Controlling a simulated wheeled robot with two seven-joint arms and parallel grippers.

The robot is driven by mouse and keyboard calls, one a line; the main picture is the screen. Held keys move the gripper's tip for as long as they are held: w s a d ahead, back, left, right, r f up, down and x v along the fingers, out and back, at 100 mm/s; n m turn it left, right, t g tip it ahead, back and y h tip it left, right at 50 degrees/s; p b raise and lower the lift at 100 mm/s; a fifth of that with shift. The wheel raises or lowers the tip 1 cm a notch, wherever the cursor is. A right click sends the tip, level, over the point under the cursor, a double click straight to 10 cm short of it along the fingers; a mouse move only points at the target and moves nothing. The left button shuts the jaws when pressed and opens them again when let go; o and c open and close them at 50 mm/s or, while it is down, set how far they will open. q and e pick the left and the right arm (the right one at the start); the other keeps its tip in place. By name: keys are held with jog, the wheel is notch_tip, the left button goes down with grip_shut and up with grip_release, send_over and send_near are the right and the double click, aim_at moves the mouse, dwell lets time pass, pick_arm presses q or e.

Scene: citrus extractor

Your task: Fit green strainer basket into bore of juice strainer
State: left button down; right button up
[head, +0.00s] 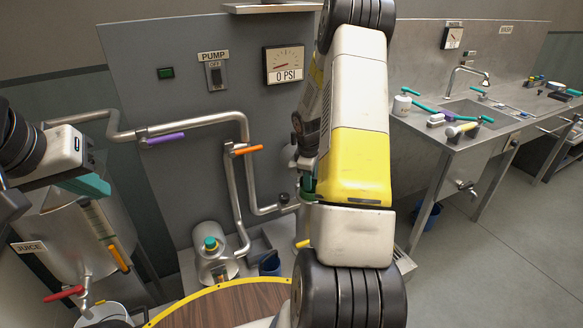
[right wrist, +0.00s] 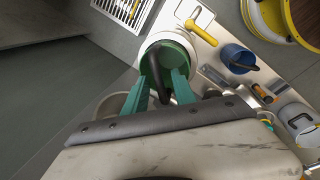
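In the right wrist view, my right gripper (right wrist: 164,82) has its two teal fingers on either side of a dark upright piece that seems to be the handle of the green strainer basket (right wrist: 161,52). The basket lies at the mouth of the pale round juice strainer (right wrist: 181,37), inside its rim. I cannot tell how deep it sits. In the head view, my right arm hides the right gripper and most of the strainer. My left gripper (head: 92,184) is at the left edge with teal fingers in front of the juice tank. Its opening is unclear.
A yellow handle (right wrist: 201,28) and a blue cup (right wrist: 238,58) are beside the strainer. The head view shows the juice tank (head: 58,235), pipes with purple (head: 166,139) and orange (head: 247,149) handles, and a sink bench (head: 455,150) on the right.

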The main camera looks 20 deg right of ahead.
notch_tip(320, 180, up, 12)
jog(key=s+a, duration=0.2)
jog(key=s+a+r+m+t, duration=0.1)
jog(key=s+a+r+m, duration=0.1)
jog(key=s+a+r, duration=0.4)
jog(key=s+a+r+m+t, duration=0.1)
jog(key=s+a+r+m, duration=0.2)
jog(key=r, duration=0.5)
jog(key=s+a+r+m+t+y, duration=0.2)
jog(key=s+a, duration=0.8)
jog(key=s, duration=0.5)
notch_tip(320, 180, up, 3)
jog(key=shift+s+m+t+y, duration=0.15)
jog(key=shift+m+t+y, duration=0.15)
jog(key=shift+m+y, duration=0.65)
